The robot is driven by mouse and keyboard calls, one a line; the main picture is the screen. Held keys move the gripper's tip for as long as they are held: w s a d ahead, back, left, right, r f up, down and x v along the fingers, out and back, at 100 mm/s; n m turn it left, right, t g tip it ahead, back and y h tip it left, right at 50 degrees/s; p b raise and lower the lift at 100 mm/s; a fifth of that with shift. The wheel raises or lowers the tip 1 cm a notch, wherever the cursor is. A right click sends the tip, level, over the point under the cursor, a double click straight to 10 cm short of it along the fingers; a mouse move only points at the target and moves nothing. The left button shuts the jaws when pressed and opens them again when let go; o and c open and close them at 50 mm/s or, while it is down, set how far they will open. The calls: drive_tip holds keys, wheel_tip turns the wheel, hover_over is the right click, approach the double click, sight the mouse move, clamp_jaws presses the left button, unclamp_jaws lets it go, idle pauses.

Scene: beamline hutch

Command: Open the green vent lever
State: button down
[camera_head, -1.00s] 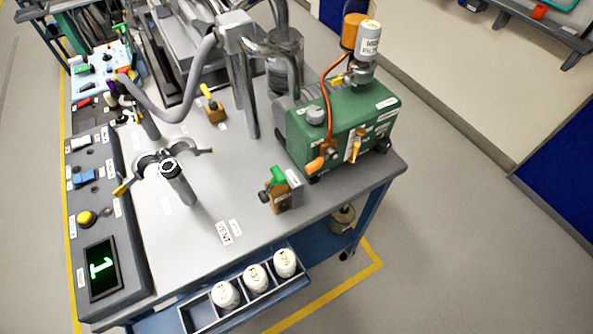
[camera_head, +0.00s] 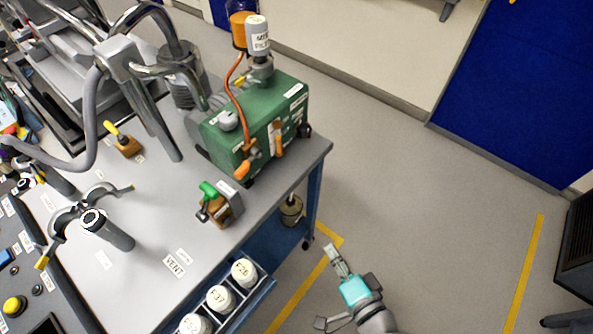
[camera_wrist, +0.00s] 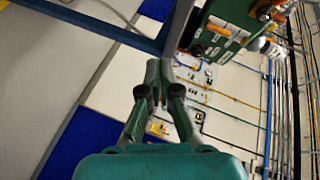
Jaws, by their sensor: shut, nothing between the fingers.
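The green vent lever (camera_head: 208,190) sits on top of a small brass valve (camera_head: 213,212) near the right front part of the bench, by a VENT label (camera_head: 175,265). My gripper (camera_head: 332,250) is in the head view at the lower right, beyond the bench's right edge and over the floor. It is apart from the lever. Its fingers are shut and empty. In the wrist view my gripper (camera_wrist: 158,65) shows with its fingers together. I cannot make out the lever there.
A green pump (camera_head: 250,130) with an orange hose stands behind the valve; it also shows in the wrist view (camera_wrist: 232,20). A clamp on a post (camera_head: 110,232) stands left of the valve. A rack of white canisters (camera_head: 243,272) hangs at the bench's front.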

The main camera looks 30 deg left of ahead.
drive_tip(key=s+a+r+n+g+y, duration=0.2)
drive_tip(key=a+r+n+g+y, duration=0.2)
drive_tip(key=a+r+g, duration=0.6)
drive_tip(key=a+r+n, duration=0.2)
drive_tip(key=a+r, duration=0.1)
drive_tip(key=r, duration=0.1)
drive_tip(key=shift+s+a+r+n+g, duration=0.25)
drive_tip(key=shift+s+n+g, duration=0.05)
drive_tip(key=shift+s+g, duration=0.1)
drive_tip(key=s+a, duration=0.1)
drive_tip(key=a, duration=0.9)
drive_tip(key=shift+s+f, duration=0.25)
drive_tip(key=shift+r, duration=0.1)
drive_tip(key=shift+s+r+n, duration=0.15)
drive_tip(key=shift+s+n, duration=0.05)
drive_tip(key=shift+n, duration=0.1)
